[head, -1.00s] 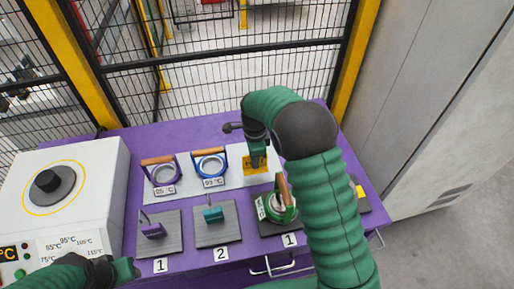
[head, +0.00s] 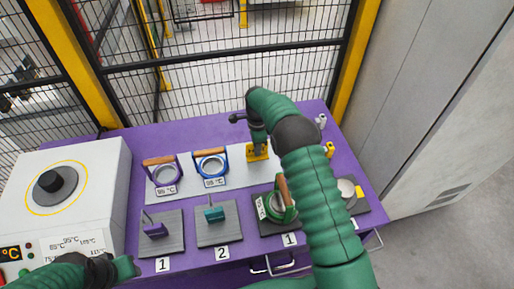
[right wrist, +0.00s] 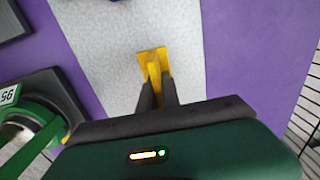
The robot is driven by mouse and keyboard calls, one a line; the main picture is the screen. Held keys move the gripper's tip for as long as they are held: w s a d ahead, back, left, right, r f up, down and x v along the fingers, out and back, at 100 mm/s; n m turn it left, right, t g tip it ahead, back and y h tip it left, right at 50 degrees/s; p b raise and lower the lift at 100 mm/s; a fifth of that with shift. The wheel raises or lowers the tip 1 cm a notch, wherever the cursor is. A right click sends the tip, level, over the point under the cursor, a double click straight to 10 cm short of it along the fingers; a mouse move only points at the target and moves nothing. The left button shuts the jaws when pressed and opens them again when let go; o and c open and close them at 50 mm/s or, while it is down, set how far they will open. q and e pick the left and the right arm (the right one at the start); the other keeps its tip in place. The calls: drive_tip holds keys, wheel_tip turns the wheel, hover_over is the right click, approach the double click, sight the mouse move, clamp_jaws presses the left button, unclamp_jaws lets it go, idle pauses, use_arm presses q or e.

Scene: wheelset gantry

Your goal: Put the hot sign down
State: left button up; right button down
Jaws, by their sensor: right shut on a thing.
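The hot sign is a small yellow piece (head: 257,153) over the right end of the light grey strip on the purple table. My right gripper (head: 257,138) points down and is shut on it. In the right wrist view the sign (right wrist: 152,55) shows between the two dark fingers (right wrist: 157,90), with the grey strip (right wrist: 110,70) right beneath it. I cannot tell whether the sign touches the strip. My left gripper (head: 126,268) is low at the left, beside the white heater box, with nothing seen in it; its jaw opening is unclear.
Dark pads with purple (head: 155,230) and teal (head: 214,214) pieces lie in front. A green ring (head: 277,205) sits on another pad. The white heater box (head: 105,170) stands left.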

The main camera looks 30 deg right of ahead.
drive_tip(key=c, duration=1.6)
unclamp_jaws()
drive_tip(key=shift+a, duration=0.15)
drive_tip(key=shift+o, duration=0.2)
wheel_tip(320, 180, up, 12)
drive_tip(key=shift+r, duration=0.1)
